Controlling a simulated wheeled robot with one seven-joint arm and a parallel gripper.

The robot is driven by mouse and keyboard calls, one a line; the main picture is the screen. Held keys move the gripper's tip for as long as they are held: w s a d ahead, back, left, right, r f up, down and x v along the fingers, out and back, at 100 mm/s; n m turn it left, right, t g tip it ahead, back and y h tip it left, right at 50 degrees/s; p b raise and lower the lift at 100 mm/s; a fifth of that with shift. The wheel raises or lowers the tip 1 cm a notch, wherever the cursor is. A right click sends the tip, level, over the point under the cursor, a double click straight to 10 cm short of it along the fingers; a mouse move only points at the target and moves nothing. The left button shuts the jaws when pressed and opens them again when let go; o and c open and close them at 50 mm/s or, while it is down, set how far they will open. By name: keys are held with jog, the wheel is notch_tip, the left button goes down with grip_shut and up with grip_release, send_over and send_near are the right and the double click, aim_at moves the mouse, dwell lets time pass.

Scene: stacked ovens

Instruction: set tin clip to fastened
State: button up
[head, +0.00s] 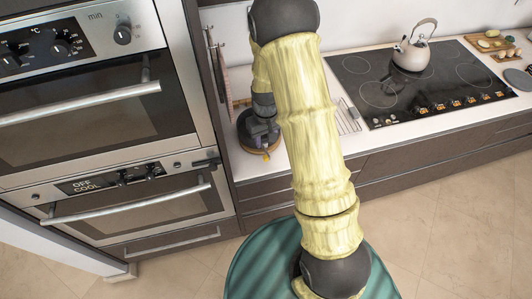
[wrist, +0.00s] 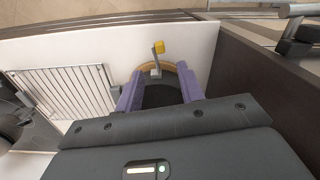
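A round tin with a tan rim (head: 243,143) stands on the counter at the left end, below my gripper (head: 262,132). In the wrist view its curved tan rim (wrist: 172,67) shows past my fingers. The tin clip, a grey lever with a yellow tip (wrist: 159,47), sticks out at the tin's far edge; its yellow tip also shows in the head view (head: 266,156). My gripper (wrist: 160,74) is open, its two purple fingers apart over the tin, with the clip just beyond the fingertips. Nothing is seen gripped. Contact cannot be told, and my gripper hides most of the tin.
A tall stacked oven unit (head: 100,110) stands left of the counter; its dark side panel (wrist: 250,70) rises close beside my gripper. A wire rack (wrist: 65,90) lies on the counter on the other side. A kettle (head: 411,54) stands on the hob (head: 375,92).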

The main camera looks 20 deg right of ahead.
aim_at(266, 157)
notch_tip(266, 157, down, 10)
jog(key=p, duration=0.3)
dwell(0.4)
grip_shut()
